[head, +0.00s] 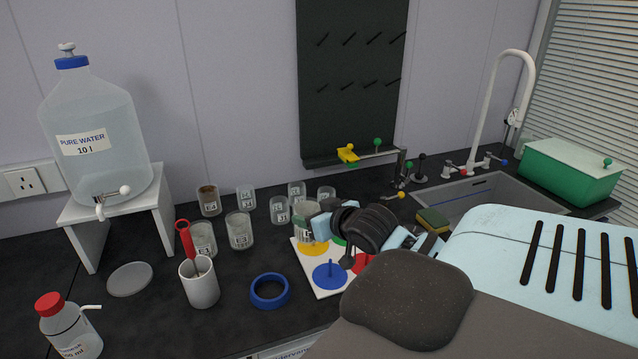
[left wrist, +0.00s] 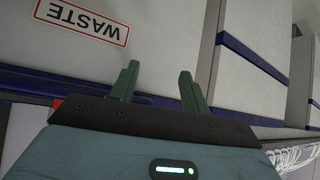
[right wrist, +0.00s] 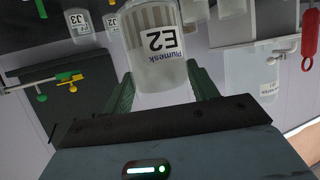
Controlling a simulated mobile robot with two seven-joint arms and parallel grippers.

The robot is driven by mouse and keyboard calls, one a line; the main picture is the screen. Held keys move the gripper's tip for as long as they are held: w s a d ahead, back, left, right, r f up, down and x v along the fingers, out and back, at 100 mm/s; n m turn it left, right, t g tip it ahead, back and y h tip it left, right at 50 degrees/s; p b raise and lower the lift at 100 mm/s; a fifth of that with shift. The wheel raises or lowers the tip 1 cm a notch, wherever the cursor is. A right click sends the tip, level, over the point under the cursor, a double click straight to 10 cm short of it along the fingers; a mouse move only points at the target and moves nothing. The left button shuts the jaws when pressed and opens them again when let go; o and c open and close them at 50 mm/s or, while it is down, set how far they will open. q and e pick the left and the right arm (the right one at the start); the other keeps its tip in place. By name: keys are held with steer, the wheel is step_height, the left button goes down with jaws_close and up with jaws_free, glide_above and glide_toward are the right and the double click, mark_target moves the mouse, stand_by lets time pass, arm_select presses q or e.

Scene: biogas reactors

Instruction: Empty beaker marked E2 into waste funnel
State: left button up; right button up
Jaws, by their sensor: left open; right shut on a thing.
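The E2 beaker (right wrist: 160,75) is clear, with a white label, and sits between the fingers of my right gripper (right wrist: 160,70), which is shut on it. In the head view the beaker (head: 303,223) is near the board with coloured spots, partly hidden by my right gripper (head: 318,224). My left gripper (left wrist: 159,68) is open and empty, below the counter, near a white panel with a red-framed WASTE sign (left wrist: 86,18). The waste funnel is not seen in any view.
Several other beakers, including the E3 beaker (head: 239,232), stand left of the held one. A white cup (head: 200,287), a blue ring (head: 258,298) and a spot board (head: 318,285) are in front. The sink (head: 470,195) and green box (head: 565,175) are right.

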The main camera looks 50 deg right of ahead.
step_height(320, 180, up, 2)
steer(key=shift+r, duration=0.5)
step_height(320, 180, up, 5)
steer(key=shift+r, duration=0.1)
stand_by(0.4)
